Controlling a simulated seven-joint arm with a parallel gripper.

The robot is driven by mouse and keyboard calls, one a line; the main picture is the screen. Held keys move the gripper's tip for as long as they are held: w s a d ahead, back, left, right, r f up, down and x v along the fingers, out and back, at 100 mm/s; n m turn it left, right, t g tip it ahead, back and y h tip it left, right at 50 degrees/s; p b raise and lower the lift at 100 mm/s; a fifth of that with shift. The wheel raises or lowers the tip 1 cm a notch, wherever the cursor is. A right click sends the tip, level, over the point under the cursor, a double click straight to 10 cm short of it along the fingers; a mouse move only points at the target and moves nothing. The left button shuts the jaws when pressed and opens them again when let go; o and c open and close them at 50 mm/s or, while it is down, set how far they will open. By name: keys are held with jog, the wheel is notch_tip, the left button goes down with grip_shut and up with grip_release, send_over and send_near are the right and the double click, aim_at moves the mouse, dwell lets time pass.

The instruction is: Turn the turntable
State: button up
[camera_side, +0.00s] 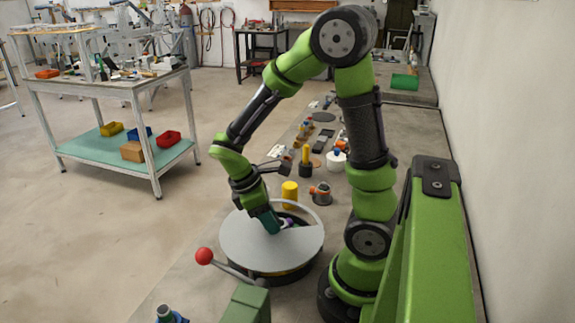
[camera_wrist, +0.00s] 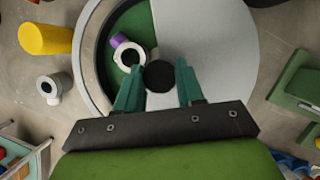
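The turntable (camera_side: 250,240) is a round grey disc on a dark base, set low on the bench in front of my arm. In the wrist view its grey top (camera_wrist: 220,50) covers the right side, and an open green-floored section shows at left inside a pale rim. A dark round knob (camera_wrist: 160,76) lies between my teal fingertips. My gripper (camera_wrist: 161,70) points down at the disc; the fingers stand apart, one on each side of the knob. I cannot tell whether they touch it. In the side view my gripper (camera_side: 271,228) hides the knob.
A white ring part with purple (camera_wrist: 128,55) lies in the open section. A yellow cylinder (camera_side: 290,195) and a grey fitting (camera_side: 321,194) stand beyond the turntable. A red-balled lever (camera_side: 205,256) is close in front. More parts line the bench behind.

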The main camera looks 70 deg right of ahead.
grip_shut()
jog(key=shift+m, duration=0.7)
jog(key=shift+w+d+m+g+y, duration=0.15)
jog(key=shift+m+y, duration=0.35)
jog(key=shift+m, duration=0.55)
jog(key=shift+s+a+m+g+y, duration=0.15)
jog(key=shift+m+y, duration=0.35)
jog(key=shift+m, duration=0.55)
jog(key=shift+d+m+y, duration=0.15)
jog(key=shift+m+y, duration=0.45)
jog(key=shift+m, duration=0.95)
jog(key=shift+d+m+y, duration=0.1)
jog(key=shift+m+y, duration=0.5)
jog(key=shift+m, duration=0.95)
jog(key=shift+d+m+t+y, duration=0.1)
jog(key=shift+m+t+y, duration=0.4)
jog(key=shift+m, duration=1.05)
jog(key=shift+m+t+y, duration=0.3)
jog(key=shift+m+t, duration=0.3)
jog(key=shift+m, duration=0.95)
jog(key=shift+s+m+t+y, duration=0.15)
jog(key=shift+m+t, duration=0.3)
jog(key=shift+m, duration=0.8)
jog(key=shift+w+m+t+y, duration=0.15)
jog(key=shift+m+t, duration=0.3)
jog(key=shift+m, duration=0.8)
jog(key=shift+s+r+m, duration=0.1)
jog(key=shift+s+m, duration=0.05)
jog(key=shift+m, duration=0.35)
jog(key=shift+d, duration=0.1)
